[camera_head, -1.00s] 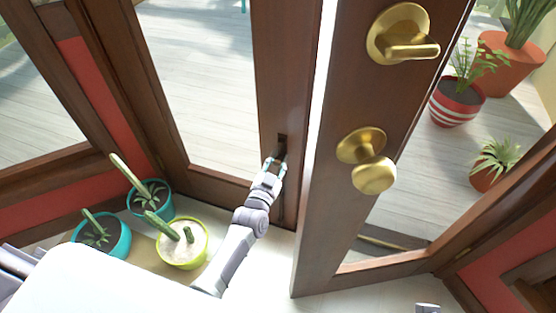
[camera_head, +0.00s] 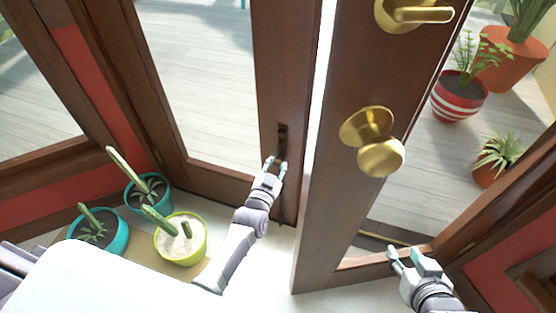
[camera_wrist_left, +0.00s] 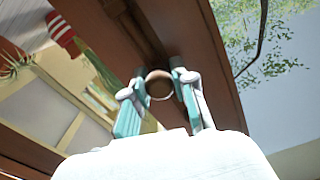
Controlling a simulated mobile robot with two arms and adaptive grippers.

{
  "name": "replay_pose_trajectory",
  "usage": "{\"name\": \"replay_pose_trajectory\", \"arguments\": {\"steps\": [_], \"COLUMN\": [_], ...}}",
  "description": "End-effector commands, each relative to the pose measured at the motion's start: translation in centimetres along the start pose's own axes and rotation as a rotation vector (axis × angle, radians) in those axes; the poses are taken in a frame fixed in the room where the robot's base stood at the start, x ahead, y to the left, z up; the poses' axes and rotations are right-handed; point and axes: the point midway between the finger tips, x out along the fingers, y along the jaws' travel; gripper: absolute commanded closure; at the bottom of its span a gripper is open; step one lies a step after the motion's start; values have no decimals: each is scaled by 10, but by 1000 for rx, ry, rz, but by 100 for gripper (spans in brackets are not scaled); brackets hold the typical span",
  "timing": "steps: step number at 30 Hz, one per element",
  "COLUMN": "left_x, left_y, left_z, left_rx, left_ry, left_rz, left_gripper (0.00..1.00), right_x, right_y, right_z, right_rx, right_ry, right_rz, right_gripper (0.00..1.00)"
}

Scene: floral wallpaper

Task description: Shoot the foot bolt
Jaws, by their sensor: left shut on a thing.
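The foot bolt sits in the edge of the brown door leaf, with a dark slot (camera_head: 282,136) above my left gripper (camera_head: 275,164). In the left wrist view a round, pale-rimmed knob (camera_wrist_left: 158,84) shows between the fingertips of my left gripper (camera_wrist_left: 157,83), which is shut on it. The bolt's lower end is hard to make out; a dark line runs down the leaf below the gripper. My right gripper (camera_head: 406,254) is at the lower right, its fingers apart and empty, in front of the other door leaf's bottom.
The other door leaf (camera_head: 342,190) stands ajar on the right, with a brass lever handle (camera_head: 418,14) and a brass knob (camera_head: 381,156). Potted cacti stand at lower left, one in a yellow-green pot (camera_head: 182,246). Pale floor (camera_head: 340,302) is clear between my arms.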

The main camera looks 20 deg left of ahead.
Motion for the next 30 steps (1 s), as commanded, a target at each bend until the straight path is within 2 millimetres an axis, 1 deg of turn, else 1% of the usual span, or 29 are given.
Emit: {"name": "replay_pose_trajectory", "arguments": {"steps": [1,6,7,11,19,23,26,30], "left_x": [-2,-2,-2,-2,-2,-9,-23,-54], "left_y": [2,2,2,2,1,1,1,1], "left_z": [5,6,6,6,3,4,4,4], "left_rx": [1,1,1,1,1,0,0,1], "left_ry": [-12,-14,-15,-13,-8,-9,-9,-11], "left_rz": [5,6,6,5,3,3,3,4], "left_gripper": [100,100,71,49,49,49,49,49], "right_x": [0,0,0,0,0,0,0,0], "right_y": [0,0,0,0,0,0,0,0], "right_z": [0,0,0,1,1,1,1,1], "right_rx": [0,0,0,0,0,0,0,0], "right_ry": [0,-1,-1,-2,-3,-3,-3,-3], "right_rz": [0,0,0,0,0,-1,-1,0], "right_gripper": [60,60,60,60,60,60,60,60]}}
